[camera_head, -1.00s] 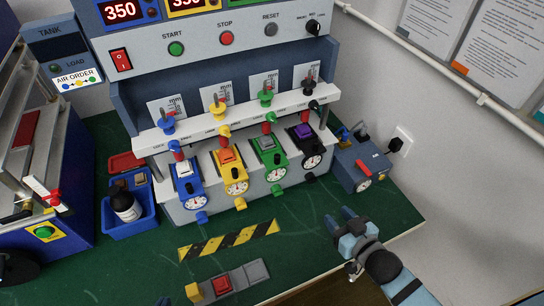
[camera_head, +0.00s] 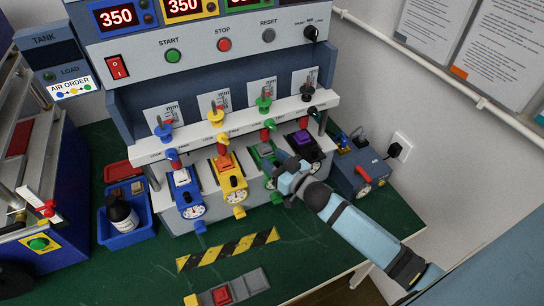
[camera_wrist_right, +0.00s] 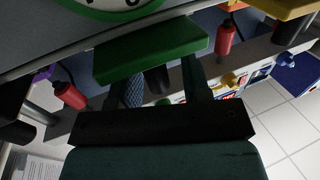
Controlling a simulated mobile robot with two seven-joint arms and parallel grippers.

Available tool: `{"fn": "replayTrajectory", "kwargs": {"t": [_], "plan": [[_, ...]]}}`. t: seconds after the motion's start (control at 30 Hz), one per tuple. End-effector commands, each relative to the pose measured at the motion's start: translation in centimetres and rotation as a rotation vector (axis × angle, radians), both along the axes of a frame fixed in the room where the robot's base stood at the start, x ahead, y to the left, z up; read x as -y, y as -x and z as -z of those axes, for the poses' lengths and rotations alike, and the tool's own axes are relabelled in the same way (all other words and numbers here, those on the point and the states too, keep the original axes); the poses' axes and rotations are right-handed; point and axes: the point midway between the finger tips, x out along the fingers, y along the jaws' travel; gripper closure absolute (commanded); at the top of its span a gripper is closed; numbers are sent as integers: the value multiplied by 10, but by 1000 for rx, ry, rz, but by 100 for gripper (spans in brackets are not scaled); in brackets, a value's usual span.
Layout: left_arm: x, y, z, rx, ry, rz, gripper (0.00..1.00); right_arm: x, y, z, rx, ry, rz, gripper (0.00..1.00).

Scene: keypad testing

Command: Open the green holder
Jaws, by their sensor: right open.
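The green holder (camera_head: 263,150) is third from the left in the row of coloured units on the machine. My right gripper (camera_head: 285,174) is over the front of it and hides its lower part and dial. In the right wrist view, my right gripper (camera_wrist_right: 162,72) is open, with its two fingers apart. A green bar-shaped part (camera_wrist_right: 150,50) of the holder lies across the fingertips and hides them. I cannot tell whether they touch it. A green-rimmed dial (camera_wrist_right: 112,6) shows at the top edge there. My left gripper is not in view.
The yellow unit (camera_head: 230,177) stands left of the green one, the purple-topped unit (camera_head: 303,139) right of it. A white rail (camera_head: 235,128) runs above them. A blue-grey box (camera_head: 361,171) stands at the right.

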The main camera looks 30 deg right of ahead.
Motion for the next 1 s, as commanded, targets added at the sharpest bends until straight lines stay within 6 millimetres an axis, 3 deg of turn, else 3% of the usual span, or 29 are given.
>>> {"fn": "replayTrajectory", "kwargs": {"t": [0.4, 0.43, 0.6, 0.83, 1.0], "plan": [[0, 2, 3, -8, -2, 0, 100, -3, -10, 0, -1, 0, 0, 56], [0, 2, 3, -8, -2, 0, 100, -3, -10, 0, -1, 0, 0, 59], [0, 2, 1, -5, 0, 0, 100, -3, -10, 0, -1, 0, 0, 98], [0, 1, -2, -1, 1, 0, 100, -3, -6, 0, -2, 0, -1, 100], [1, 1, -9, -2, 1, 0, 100, -6, 23, 0, -6, -4, -2, 100]]}}
